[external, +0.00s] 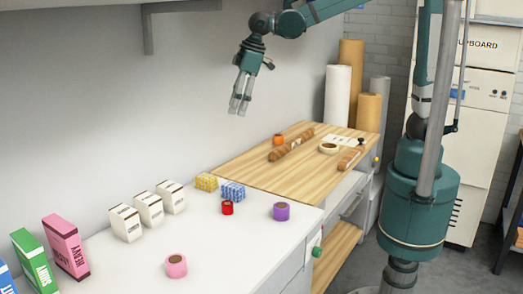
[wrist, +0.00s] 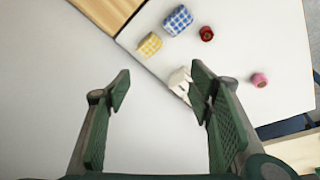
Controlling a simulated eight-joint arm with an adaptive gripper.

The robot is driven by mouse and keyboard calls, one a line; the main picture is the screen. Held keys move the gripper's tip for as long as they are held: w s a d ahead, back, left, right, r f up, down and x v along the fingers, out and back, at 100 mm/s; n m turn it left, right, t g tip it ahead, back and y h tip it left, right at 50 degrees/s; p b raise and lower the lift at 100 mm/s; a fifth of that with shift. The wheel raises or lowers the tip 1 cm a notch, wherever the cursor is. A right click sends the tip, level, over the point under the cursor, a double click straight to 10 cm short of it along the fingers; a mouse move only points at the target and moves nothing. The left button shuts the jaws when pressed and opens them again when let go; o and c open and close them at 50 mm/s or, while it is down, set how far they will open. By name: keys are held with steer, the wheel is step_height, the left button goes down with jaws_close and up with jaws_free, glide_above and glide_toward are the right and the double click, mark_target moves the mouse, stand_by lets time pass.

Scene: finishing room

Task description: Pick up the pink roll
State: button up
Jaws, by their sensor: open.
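The pink roll (external: 176,266) stands upright on the white worktop, near its front part in the external view. In the wrist view a pink roll (wrist: 259,79) shows at the right, beyond the right finger. My gripper (external: 239,110) hangs high in the air by the wall, well above and away from the roll, with its fingers pointing down. In the wrist view my gripper (wrist: 160,82) has its two fingers wide apart, with nothing between them.
White boxes (external: 148,208), a pink box (external: 66,247) and a green box (external: 38,259) stand along the wall. Checked blocks (external: 232,191), a red roll (external: 227,208) and a purple roll (external: 281,211) stand toward the wooden top (external: 243,174). Worktop around the pink roll is clear.

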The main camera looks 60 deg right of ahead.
steer(key=a+f+n+g, duration=0.1)
steer(key=a+f+n, duration=0.3)
steer(key=a, duration=1.1)
steer(key=n+g+h, duration=0.2)
steer(key=n, duration=0.3)
glide_above(173, 260)
steer(key=f, duration=2.1)
steer(key=shift+w+d+p, duration=0.25)
steer(key=shift+w+p, duration=0.05)
steer(key=shift+p, duration=0.05)
steer(key=shift+s+a+f, duration=0.25)
steer(key=shift+f, duration=0.05)
steer(key=shift+f, duration=1.3)
